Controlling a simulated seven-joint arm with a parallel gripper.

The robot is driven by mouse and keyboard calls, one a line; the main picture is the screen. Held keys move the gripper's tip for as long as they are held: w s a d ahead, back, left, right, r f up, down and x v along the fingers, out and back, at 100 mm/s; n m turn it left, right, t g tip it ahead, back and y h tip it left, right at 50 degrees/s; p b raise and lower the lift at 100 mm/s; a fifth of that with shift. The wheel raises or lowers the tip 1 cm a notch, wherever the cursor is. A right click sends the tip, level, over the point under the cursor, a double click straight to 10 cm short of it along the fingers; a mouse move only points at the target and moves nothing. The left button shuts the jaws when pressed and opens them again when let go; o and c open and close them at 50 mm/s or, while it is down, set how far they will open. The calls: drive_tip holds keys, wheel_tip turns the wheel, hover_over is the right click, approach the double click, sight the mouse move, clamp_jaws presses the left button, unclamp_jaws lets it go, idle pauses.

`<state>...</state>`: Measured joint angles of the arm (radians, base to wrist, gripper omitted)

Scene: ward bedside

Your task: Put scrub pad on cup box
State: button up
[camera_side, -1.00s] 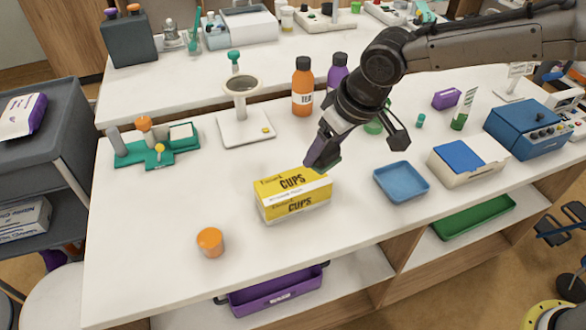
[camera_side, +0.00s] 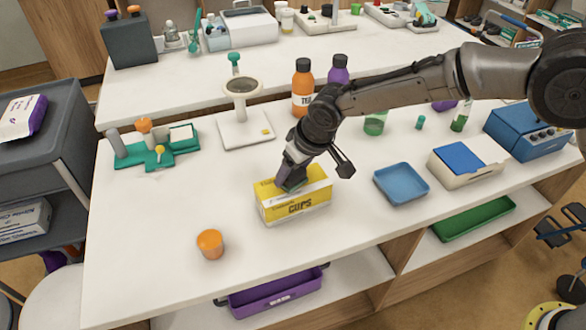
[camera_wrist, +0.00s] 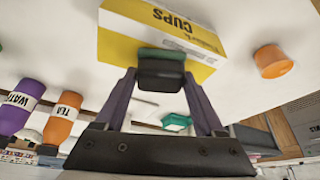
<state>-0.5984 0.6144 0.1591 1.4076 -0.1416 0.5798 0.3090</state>
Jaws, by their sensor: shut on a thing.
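The yellow and white cup box (camera_side: 300,206) stands on the white table in the side view, and it fills the upper middle of the wrist view (camera_wrist: 150,35). My gripper (camera_side: 291,180) is over the box's top, toward its left part. In the wrist view its purple fingers (camera_wrist: 161,82) are shut on the scrub pad (camera_wrist: 161,55), which is green with a dark face.
An orange cup (camera_side: 210,243) stands left of the box in front. A blue tray (camera_side: 401,183) lies to the right. A white stand (camera_side: 245,130) and an orange tea bottle (camera_side: 302,88) are behind. The table around the box is clear.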

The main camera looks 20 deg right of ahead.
drive_tip(key=shift+f, duration=0.1)
drive_tip(key=o, duration=1.3)
drive_tip(key=shift+s+r, duration=0.1)
drive_tip(key=shift+r, duration=0.35)
drive_tip(key=v, duration=1.1)
drive_tip(key=shift+s+r, duration=0.15)
drive_tip(key=shift+s, duration=0.05)
drive_tip(key=s+d+r+m, duration=0.1)
drive_tip(key=s+d+r, duration=0.35)
drive_tip(key=d, duration=0.55)
drive_tip(key=s+d+r+m, duration=0.1)
drive_tip(key=s+d+r, duration=0.4)
drive_tip(key=d, duration=0.4)
drive_tip(key=s+d+f+m, duration=0.1)
drive_tip(key=s+d, duration=0.2)
drive_tip(key=s, duration=0.3)
drive_tip(key=s+d+f+t+h, duration=0.1)
drive_tip(key=s+d+f, duration=0.1)
drive_tip(key=s+d, duration=0.2)
drive_tip(key=s+d+f+m, duration=0.1)
drive_tip(key=s+d, duration=0.3)
drive_tip(key=s, duration=0.5)
drive_tip(key=shift+s+d+f+m+t+h, duration=0.15)
drive_tip(key=shift+s+f+m+t+h, duration=0.2)
drive_tip(key=shift+f, duration=0.25)
